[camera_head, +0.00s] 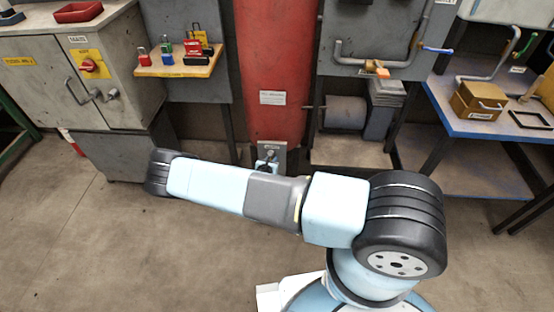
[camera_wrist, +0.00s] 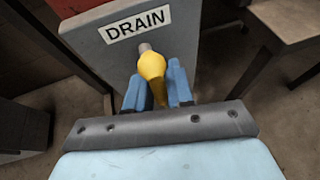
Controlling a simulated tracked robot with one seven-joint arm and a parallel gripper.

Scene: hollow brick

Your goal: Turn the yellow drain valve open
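The yellow drain valve handle (camera_wrist: 153,72) sits on a stub in front of a grey plate labelled DRAIN (camera_wrist: 190,25) in the wrist view. The handle points down toward my palm. My gripper (camera_wrist: 158,88) has one blue finger on each side of the handle, and the handle fills the narrow space between them. The fingers look closed on it, though the contact faces are hidden. In the head view the small grey drain plate (camera_head: 280,152) shows below the red tank, and my arm hides most of what is in front of it.
A red tank (camera_head: 275,70) stands behind the drain plate. A grey cabinet (camera_head: 40,80) with a red knob and a lock shelf (camera_head: 178,70) are at left. A grey panel with pipes (camera_head: 375,35) and a blue workbench (camera_head: 490,125) are at right. The floor is clear.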

